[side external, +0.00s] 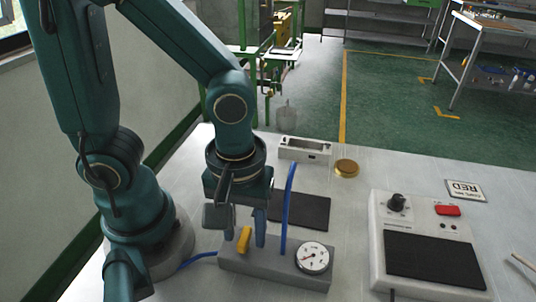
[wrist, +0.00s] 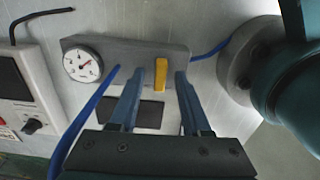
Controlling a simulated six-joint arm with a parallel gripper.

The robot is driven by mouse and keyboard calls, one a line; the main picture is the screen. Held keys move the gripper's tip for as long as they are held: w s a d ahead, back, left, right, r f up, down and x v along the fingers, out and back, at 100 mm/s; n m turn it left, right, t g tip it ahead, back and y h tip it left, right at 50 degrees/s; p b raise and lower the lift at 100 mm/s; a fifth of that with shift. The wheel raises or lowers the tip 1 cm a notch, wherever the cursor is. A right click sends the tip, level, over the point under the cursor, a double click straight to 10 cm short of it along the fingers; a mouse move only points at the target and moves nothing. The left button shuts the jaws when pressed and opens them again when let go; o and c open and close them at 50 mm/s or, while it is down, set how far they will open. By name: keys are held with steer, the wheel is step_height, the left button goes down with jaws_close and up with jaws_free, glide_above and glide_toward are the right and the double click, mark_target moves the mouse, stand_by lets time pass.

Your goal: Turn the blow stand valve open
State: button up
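The blow stand (side external: 278,268) is a grey block on the table with a round white gauge (side external: 312,258) at its right end and an upright blue tube (side external: 289,215). Its yellow valve handle (side external: 244,240) stands near the left end. In the wrist view, the stand (wrist: 125,48) lies at the top, with the gauge (wrist: 82,64) on the left and the yellow handle (wrist: 160,74) on the right. My gripper (wrist: 159,72) is open and points down at the stand. The handle appears between the spread fingertips, nearer the right one; contact cannot be told.
The blue tube (wrist: 84,122) rises close beside my gripper. A dark mat (side external: 310,212), a grey metal block (side external: 305,149) and a brass disc (side external: 346,168) lie behind the stand. A control box (side external: 378,235) with knob and red switch stands at right.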

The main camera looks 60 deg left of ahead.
mark_target(244, 235)
steer(key=shift+r, duration=0.1)
steer(key=shift+r, duration=2.5)
steer(key=w+a+r+m+t, duration=0.2)
steer(key=a+r+m+t, duration=0.3)
steer(key=m, duration=0.4)
steer(key=shift+w+a+t, duration=0.2)
steer(key=shift+a+t, duration=0.1)
steer(key=shift+a, duration=0.55)
